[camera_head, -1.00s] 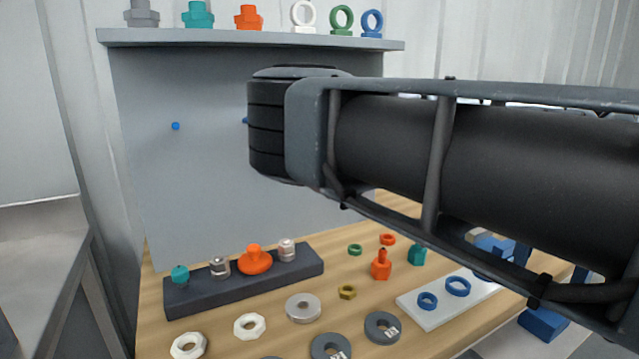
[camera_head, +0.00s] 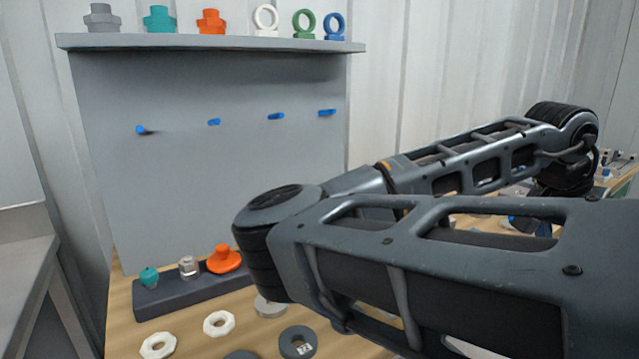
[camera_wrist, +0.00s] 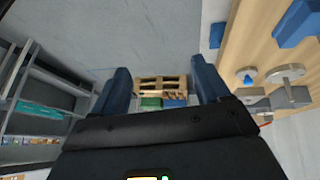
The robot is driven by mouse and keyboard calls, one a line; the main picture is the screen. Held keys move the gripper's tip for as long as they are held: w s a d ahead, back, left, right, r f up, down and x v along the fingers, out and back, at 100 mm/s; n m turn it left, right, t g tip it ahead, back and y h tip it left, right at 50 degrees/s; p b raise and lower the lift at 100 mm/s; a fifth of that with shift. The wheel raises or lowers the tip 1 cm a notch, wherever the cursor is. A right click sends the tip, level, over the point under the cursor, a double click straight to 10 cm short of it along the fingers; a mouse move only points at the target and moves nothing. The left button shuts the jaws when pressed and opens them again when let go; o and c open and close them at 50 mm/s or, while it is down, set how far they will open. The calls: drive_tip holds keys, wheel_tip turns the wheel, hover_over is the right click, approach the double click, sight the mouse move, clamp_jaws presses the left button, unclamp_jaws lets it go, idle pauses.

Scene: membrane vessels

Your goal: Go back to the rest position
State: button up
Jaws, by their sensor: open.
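My gripper (camera_wrist: 163,88) shows in the wrist view with its two blue fingers wide apart and nothing between them. Beyond the fingers lie the grey floor and, far off, a wooden pallet. The edge of a wooden table (camera_wrist: 240,48) is to the right of the fingers, apart from them. In the head view my arm reaches from the lower right, bends near the middle and runs back to the right. The gripper itself cannot be made out in the head view.
The wooden bench (camera_head: 125,318) bears a dark block (camera_head: 185,297) with fittings and several rings. A grey panel (camera_head: 200,180) with blue pegs and a top shelf (camera_head: 200,42) stands behind. A pallet (camera_wrist: 160,84) and a shelf rack (camera_wrist: 45,95) show in the wrist view.

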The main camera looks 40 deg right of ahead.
drive_tip(key=d+r+n+g+h, duration=0.25)
drive_tip(key=d+r+h, duration=0.45)
drive_tip(key=r+h, duration=0.35)
drive_tip(key=w+a+r+n+t+h+p, duration=0.1)
drive_tip(key=w+a+r+n+t+h, duration=0.25)
drive_tip(key=w+n+t+h, duration=0.35)
drive_tip(key=w+a+f+n+t+y, duration=0.7)
drive_tip(key=w+a+n+t, duration=0.35)
drive_tip(key=t, duration=0.25)
drive_tip(key=s+a+f+n+t+y+p, duration=0.1)
drive_tip(key=s+a+f+n+y, duration=0.15)
drive_tip(key=a+f+y, duration=0.4)
drive_tip(key=s+a+f+n+t+y, duration=0.2)
drive_tip(key=a+f+n+y, duration=0.15)
drive_tip(key=a+f, duration=0.6)
drive_tip(key=s+a+f+m+g+y, duration=0.1)
drive_tip(key=s+a+m+y, duration=0.1)
drive_tip(key=s+a, duration=0.6)
drive_tip(key=s+a+f+m+g+y+p, duration=0.1)
drive_tip(key=s+a+m+y, duration=0.2)
drive_tip(key=s+a, duration=0.6)
drive_tip(key=shift+f, duration=0.25)
